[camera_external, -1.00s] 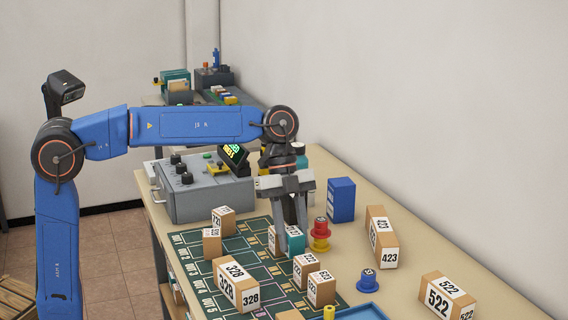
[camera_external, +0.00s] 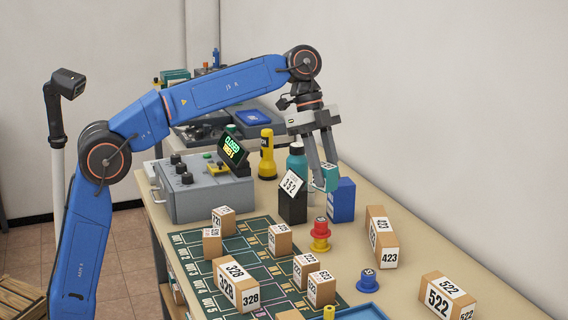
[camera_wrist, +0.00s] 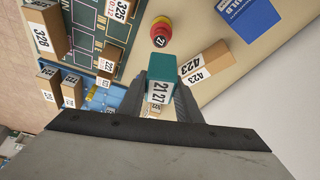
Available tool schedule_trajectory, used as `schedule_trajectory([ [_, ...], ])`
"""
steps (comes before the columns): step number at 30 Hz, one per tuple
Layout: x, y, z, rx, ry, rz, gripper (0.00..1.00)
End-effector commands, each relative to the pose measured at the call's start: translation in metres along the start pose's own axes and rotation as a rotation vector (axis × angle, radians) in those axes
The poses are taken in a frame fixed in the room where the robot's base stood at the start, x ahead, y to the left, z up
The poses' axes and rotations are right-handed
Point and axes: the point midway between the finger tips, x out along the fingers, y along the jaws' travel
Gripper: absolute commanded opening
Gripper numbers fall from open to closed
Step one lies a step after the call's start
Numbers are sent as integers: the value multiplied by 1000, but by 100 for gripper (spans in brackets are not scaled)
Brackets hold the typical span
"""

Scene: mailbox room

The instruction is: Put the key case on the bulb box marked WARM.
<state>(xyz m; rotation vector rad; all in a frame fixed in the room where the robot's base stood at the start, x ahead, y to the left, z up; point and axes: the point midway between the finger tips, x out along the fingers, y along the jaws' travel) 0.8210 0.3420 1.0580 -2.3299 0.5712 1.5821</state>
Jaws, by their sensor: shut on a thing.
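My gripper (camera_external: 325,170) is shut on a small teal case with a white number label (camera_wrist: 160,80), which looks like the key case. It holds the case well above the table; the case also shows in the external view (camera_external: 327,181). A blue box (camera_external: 342,203) stands upright on the table, beside and beyond the case in the external view. In the wrist view the blue box (camera_wrist: 250,14) is at the upper right, partly cut off, with lettering that seems to read BULB. I cannot read the word WARM on it. The case and the box look apart.
A red spool (camera_external: 320,236) and the 423 carton (camera_external: 381,240) stand nearer. Numbered cartons sit on the green mat (camera_external: 250,238).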

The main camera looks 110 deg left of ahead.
Motion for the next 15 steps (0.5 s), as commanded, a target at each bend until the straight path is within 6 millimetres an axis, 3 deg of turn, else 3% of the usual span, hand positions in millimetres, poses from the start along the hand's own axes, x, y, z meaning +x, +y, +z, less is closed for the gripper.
schedule_trajectory([
  [1,-8,-18,3,-37,0,-18,7],
  [6,-34,-68,16,-178,1,-74,7],
  [15,-68,-128,44,-382,10,-157,7],
])
